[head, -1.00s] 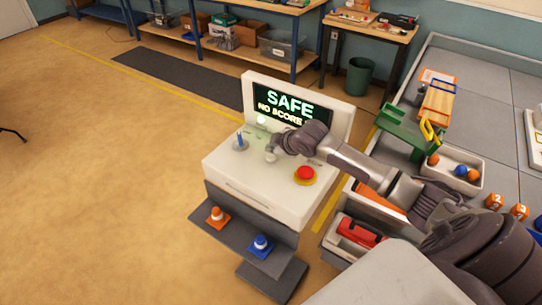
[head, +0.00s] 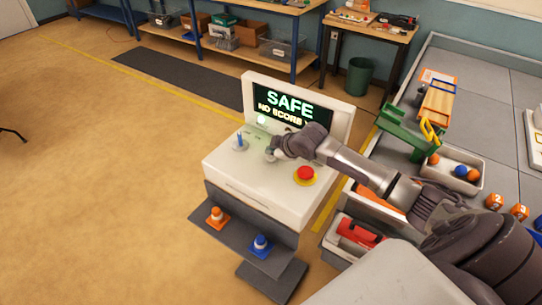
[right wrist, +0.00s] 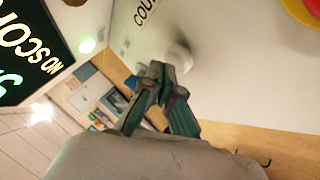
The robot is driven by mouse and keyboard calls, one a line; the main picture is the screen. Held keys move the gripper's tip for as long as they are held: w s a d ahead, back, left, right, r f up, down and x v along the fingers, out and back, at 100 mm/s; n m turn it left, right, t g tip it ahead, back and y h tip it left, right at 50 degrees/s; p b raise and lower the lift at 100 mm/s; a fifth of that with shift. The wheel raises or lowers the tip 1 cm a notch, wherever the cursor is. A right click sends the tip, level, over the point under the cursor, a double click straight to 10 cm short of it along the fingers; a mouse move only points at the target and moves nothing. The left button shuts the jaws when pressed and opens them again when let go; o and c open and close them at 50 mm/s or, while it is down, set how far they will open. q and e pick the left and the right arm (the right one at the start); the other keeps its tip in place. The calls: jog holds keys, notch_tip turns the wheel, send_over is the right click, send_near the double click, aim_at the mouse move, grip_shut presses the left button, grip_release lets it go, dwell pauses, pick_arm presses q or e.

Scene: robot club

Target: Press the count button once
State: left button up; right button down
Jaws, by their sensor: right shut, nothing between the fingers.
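A white console (head: 240,185) stands on a dark stand, its screen (head: 283,106) reading SAFE and NO SCORE. In the right wrist view a pale round button (right wrist: 180,56) sits beside a partly cut-off label (right wrist: 146,10) that begins "COU". My right gripper (head: 273,153) is over the middle of the console top, its fingers shut and empty. In the wrist view its fingertips (right wrist: 165,82) overlap the button's near edge; I cannot tell if they touch it. In the head view the gripper largely hides the button. My left gripper is not in view.
A blue-topped stick (head: 240,142) stands left of the gripper. A red button in a yellow ring (head: 305,175) is to its right. A lit green lamp (head: 262,119) is below the screen. A grey table (head: 487,75) with a ball tray (head: 437,172) is at right.

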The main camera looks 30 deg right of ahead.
aim_at(272, 157)
jog(key=shift+f, duration=0.65)
dwell(0.7)
dwell(0.3)
jog(key=shift+r+p, duration=0.85)
jog(key=shift+r, duration=0.15)
notch_tip(272, 157, up, 5)
jog(key=p, duration=0.5)
jog(key=shift+r, duration=0.1)
dwell(0.3)
